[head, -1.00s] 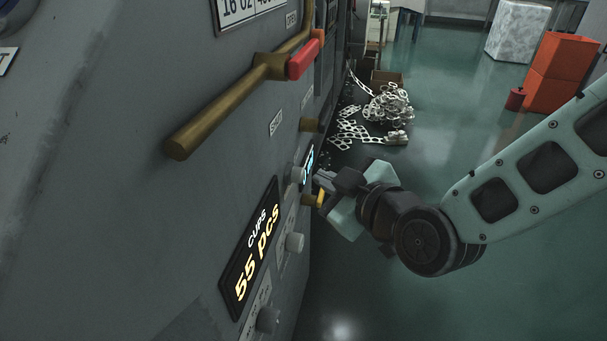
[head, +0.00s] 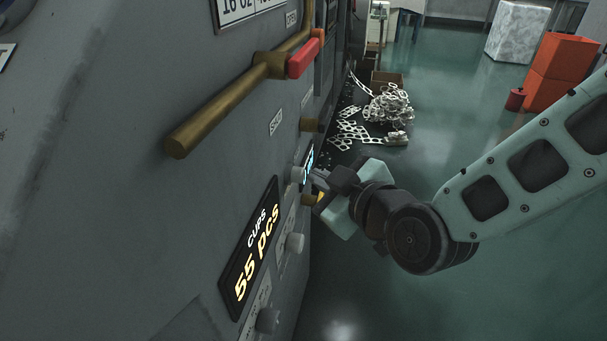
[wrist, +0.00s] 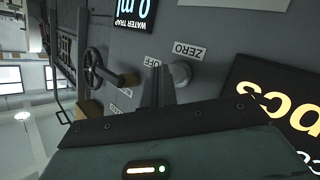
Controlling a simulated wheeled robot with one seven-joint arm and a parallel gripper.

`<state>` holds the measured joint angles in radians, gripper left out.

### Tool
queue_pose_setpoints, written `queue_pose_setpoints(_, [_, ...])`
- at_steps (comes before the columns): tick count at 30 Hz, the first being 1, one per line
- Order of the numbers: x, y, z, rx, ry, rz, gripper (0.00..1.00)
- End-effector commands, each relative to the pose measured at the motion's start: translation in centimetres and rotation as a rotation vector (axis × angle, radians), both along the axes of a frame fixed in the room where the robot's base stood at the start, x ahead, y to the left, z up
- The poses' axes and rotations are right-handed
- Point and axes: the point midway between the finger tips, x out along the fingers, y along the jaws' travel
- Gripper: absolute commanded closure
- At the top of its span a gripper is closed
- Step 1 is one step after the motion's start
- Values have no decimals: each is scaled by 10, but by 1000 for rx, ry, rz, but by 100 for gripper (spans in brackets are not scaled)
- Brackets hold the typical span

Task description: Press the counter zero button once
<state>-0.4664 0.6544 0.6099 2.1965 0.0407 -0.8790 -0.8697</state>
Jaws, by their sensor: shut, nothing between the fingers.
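The zero button is a pale round knob (head: 297,175) on the grey machine panel, just above the cups counter display (head: 250,250), which reads 55 pcs. In the wrist view the zero button (wrist: 180,72) sits beside its ZERO label, and part of the counter display (wrist: 270,105) shows at right. My gripper (head: 316,178) is shut and empty, with its tips close to the button. In the wrist view my gripper (wrist: 162,74) points at the panel just left of the button. I cannot tell whether it touches.
A water trap display (wrist: 135,12) and a handwheel (wrist: 92,68) are near. A brass bar (head: 220,112) with a red grip (head: 304,58) juts out above. The floor to the right is largely clear.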

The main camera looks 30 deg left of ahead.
Motion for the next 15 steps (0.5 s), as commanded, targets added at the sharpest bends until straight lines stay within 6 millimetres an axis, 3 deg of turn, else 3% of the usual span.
queue_pose_setpoints(15, [-2, 6, 0, 0, 0, 1, 100])
